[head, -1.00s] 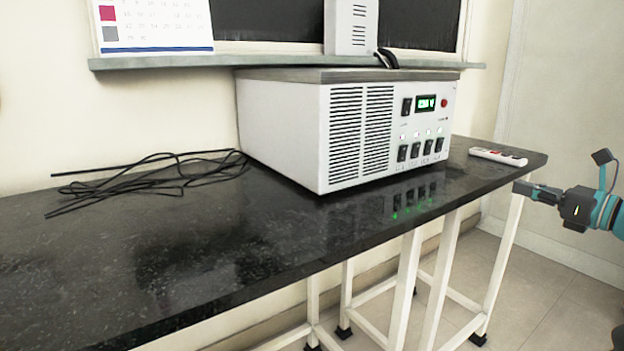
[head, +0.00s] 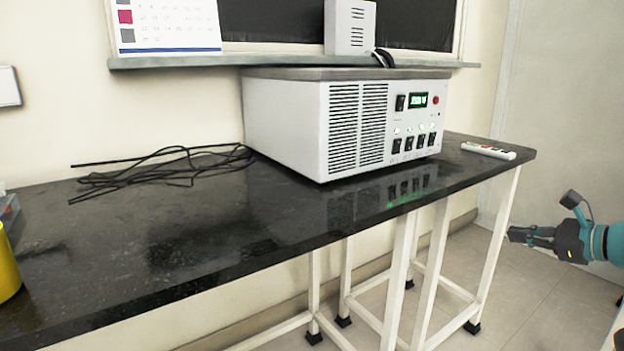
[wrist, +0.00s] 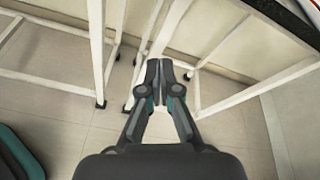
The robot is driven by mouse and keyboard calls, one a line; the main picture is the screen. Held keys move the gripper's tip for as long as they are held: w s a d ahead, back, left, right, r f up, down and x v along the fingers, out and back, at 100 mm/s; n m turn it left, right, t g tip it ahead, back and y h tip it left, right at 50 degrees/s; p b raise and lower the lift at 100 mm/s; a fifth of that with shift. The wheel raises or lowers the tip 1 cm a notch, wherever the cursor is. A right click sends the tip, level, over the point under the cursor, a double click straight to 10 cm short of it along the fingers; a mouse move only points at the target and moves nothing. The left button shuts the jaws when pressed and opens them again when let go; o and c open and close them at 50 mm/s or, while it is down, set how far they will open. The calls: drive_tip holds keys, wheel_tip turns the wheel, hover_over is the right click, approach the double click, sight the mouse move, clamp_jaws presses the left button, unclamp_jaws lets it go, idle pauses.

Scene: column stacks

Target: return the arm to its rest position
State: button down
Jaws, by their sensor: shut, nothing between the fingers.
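My gripper (head: 516,235) is at the right of the head view, off the right end of the black bench and lower than its top. It touches nothing there. In the wrist view my gripper (wrist: 166,72) points toward the floor and white bench legs, its two fingers together with nothing between them. The rest of my arm runs out of the head view at the right edge.
A yellow object (head: 8,265) shows at the left edge. White bench legs (head: 498,250) stand left of my gripper; floor around it is clear.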

drive_tip(key=s+a+f+n+g+h+p, duration=0.2)
drive_tip(key=s+a+f+n+g+h, duration=0.2)
drive_tip(key=s+a+f+n+g, duration=0.55)
drive_tip(key=s+a+r+n+t+h+p, duration=0.1)
drive_tip(key=s+a+r+n, duration=0.1)
drive_tip(key=s+a+n, duration=0.5)
drive_tip(key=s+a+r+n+t+h+p, duration=0.2)
drive_tip(key=s+a+n, duration=0.6)
drive_tip(key=a, duration=0.3)
drive_tip(key=shift+s+r, duration=0.2)
drive_tip(key=shift+s, duration=0.3)
drive_tip(key=shift+d, duration=0.1)
